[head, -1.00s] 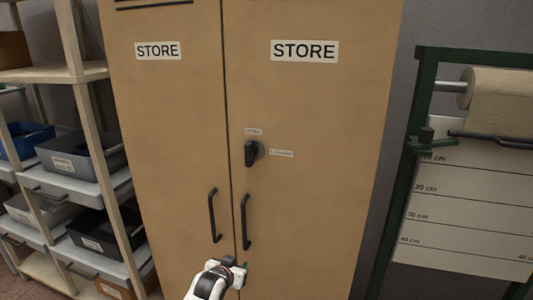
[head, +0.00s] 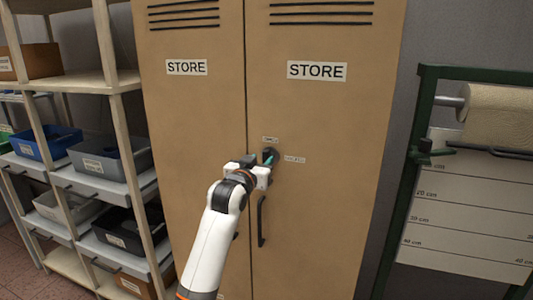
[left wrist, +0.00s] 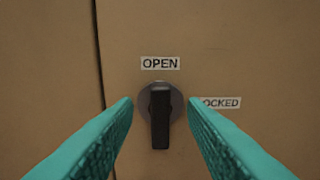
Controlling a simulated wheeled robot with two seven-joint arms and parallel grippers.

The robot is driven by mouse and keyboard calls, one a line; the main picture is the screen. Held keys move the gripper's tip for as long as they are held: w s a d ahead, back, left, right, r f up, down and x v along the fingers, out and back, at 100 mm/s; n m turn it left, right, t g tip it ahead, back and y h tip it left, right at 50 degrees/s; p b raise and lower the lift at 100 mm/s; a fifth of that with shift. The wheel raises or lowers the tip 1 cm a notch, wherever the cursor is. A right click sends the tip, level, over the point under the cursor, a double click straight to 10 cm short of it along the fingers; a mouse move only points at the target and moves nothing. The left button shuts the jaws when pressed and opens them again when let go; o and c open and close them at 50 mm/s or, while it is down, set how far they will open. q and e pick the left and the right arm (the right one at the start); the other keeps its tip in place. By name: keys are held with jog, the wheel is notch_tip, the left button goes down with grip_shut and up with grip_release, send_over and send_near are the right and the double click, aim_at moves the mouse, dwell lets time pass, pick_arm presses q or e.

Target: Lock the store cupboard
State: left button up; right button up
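The store cupboard (head: 320,120) is tan, with two doors that look closed. A black turn knob (left wrist: 160,117) on a round grey plate sits on its right door; its handle stands upright, below the OPEN label (left wrist: 160,63). The LOCKED label (left wrist: 222,103) is to the right of the knob, partly hidden by a finger. In the head view the knob (head: 270,155) is partly covered by my left gripper (head: 262,166). My left gripper is open, its teal fingers on either side of the knob, with gaps between. My right gripper is not in view.
Black door handles (head: 261,222) hang below the knob; the left door's one is mostly hidden by my arm. A shelf rack (head: 105,80) with bins stands at the left. A green frame with a paper roll (head: 495,115) stands at the right.

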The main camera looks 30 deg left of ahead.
aim_at(265, 157)
pick_arm(q)
jog(key=shift+p+x, duration=0.35)
jog(key=shift+x, duration=1.9)
grip_shut()
